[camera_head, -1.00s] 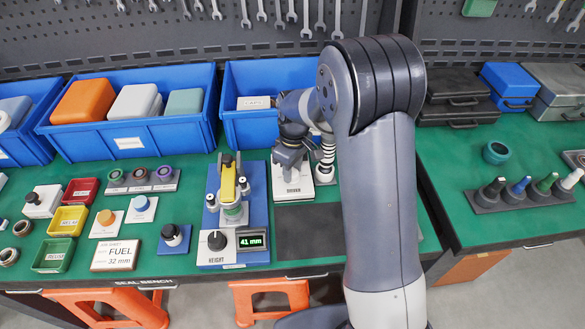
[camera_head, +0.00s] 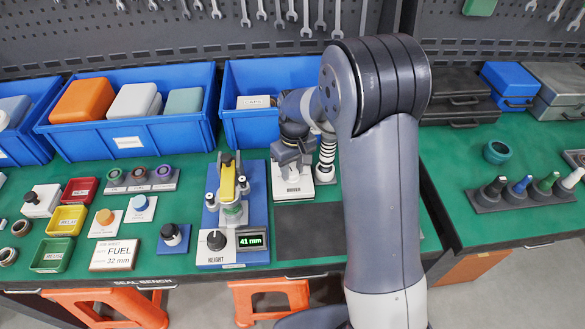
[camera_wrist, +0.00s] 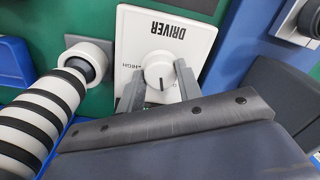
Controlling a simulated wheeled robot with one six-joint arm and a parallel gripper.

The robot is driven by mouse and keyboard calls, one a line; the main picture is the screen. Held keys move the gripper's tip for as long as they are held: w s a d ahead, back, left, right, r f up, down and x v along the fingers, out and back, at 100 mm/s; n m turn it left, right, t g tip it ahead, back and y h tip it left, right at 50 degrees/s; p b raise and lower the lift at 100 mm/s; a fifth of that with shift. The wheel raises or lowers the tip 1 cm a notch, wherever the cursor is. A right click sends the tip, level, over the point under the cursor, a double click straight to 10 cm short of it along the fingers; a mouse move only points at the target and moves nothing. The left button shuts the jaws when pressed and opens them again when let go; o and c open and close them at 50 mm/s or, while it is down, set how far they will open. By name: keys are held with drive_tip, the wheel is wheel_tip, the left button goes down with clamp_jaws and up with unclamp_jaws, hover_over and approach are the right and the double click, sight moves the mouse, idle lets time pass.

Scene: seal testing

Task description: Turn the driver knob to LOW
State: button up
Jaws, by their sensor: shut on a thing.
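The driver knob (camera_wrist: 159,76) is a round white knob with a dark pointer line, on a white panel marked DRIVER (camera_wrist: 190,18). In the wrist view the panel shows upside down, with HIGH at the left; the pointer line points toward the picture's bottom. The LOW mark is not visible, hidden behind a finger or out of view. My gripper (camera_wrist: 158,84) has one finger on each side of the knob and is shut on it. In the head view my gripper (camera_head: 291,155) is over the driver unit (camera_head: 293,194) and hides its knob.
A black-and-white ringed post (camera_head: 327,158) stands close beside my gripper; it looms at the left in the wrist view (camera_wrist: 42,115). A blue height fixture (camera_head: 258,215) reading 41 mm is left of the driver unit. A blue bin (camera_head: 245,122) is behind.

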sight(294, 171)
drive_tip(key=shift+m, duration=1.6)
drive_tip(key=o, duration=1)
drive_tip(key=shift+c, duration=0.2)
wheel_tip(294, 171, up, 11)
drive_tip(key=shift+d, duration=0.2)
drive_tip(key=shift+f, duration=0.1)
